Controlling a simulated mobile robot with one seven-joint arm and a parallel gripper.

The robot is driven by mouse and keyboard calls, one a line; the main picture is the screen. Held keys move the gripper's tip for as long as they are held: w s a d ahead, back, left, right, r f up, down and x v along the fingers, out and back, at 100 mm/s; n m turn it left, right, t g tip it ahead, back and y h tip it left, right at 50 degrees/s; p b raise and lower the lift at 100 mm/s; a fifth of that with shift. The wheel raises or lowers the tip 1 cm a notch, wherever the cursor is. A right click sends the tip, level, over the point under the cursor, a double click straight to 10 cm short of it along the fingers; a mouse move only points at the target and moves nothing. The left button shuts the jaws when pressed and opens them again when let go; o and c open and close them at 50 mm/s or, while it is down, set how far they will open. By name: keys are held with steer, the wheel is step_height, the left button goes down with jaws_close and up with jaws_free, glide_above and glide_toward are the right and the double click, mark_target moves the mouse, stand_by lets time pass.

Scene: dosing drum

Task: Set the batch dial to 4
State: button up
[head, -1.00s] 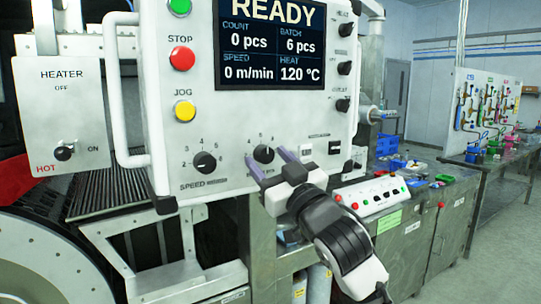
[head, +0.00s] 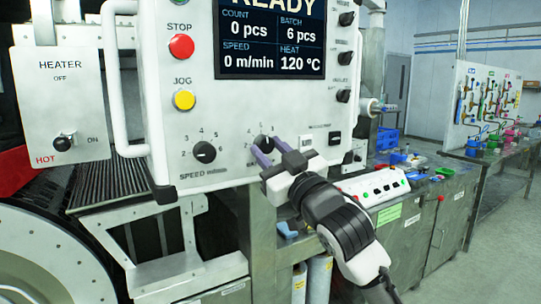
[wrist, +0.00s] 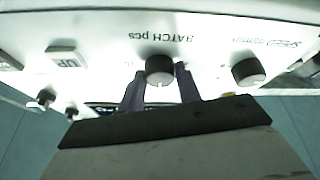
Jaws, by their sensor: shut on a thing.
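The batch dial (head: 263,143) is a black round knob low on the white control panel, right of the speed dial. The display (head: 270,40) reads BATCH 6 pcs. My gripper (head: 268,149) is at the dial from the front and below, its two purple fingers on either side of the knob. In the wrist view, which shows the panel upside down, the batch dial (wrist: 160,68) sits between the fingertips, with a white mark on its face. My gripper is shut on it. The fingers hide part of the dial's scale in the head view.
The speed dial (head: 204,152) is left of the batch dial. The yellow JOG button (head: 184,100) and red STOP button (head: 181,46) are above it. A small white button (head: 306,141) and a black switch (head: 335,138) are close by on the right. A white handle (head: 124,90) stands out at the panel's left.

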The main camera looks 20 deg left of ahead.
steer(key=n+g+b, duration=0.1)
steer(key=n, duration=0.1)
steer(key=n+b, duration=0.1)
steer(key=n, duration=0.1)
steer(key=shift+w+d+f+g+y+b, duration=0.1)
steer(key=shift+w+f+g+y+b, duration=0.1)
steer(key=shift+g+y+b, duration=0.15)
steer(key=n+g, duration=0.1)
steer(key=n, duration=0.1)
steer(key=n+g+b, duration=0.1)
steer(key=n, duration=0.1)
steer(key=n+g, duration=0.1)
steer(key=n, duration=0.1)
steer(key=shift+r+n+b, duration=0.3)
steer(key=shift+n+b, duration=0.05)
steer(key=shift+n, duration=0.05)
steer(key=shift+d+n+g+y, duration=0.1)
steer(key=shift+n+g+y, duration=0.15)
steer(key=shift+n, duration=0.05)
steer(key=o, duration=1)
steer(key=shift+c, duration=0.2)
steer(key=b+v, duration=0.4)
steer(key=v, duration=0.9)
steer(key=shift+d, duration=0.4)
steer(key=shift+s, duration=0.15)
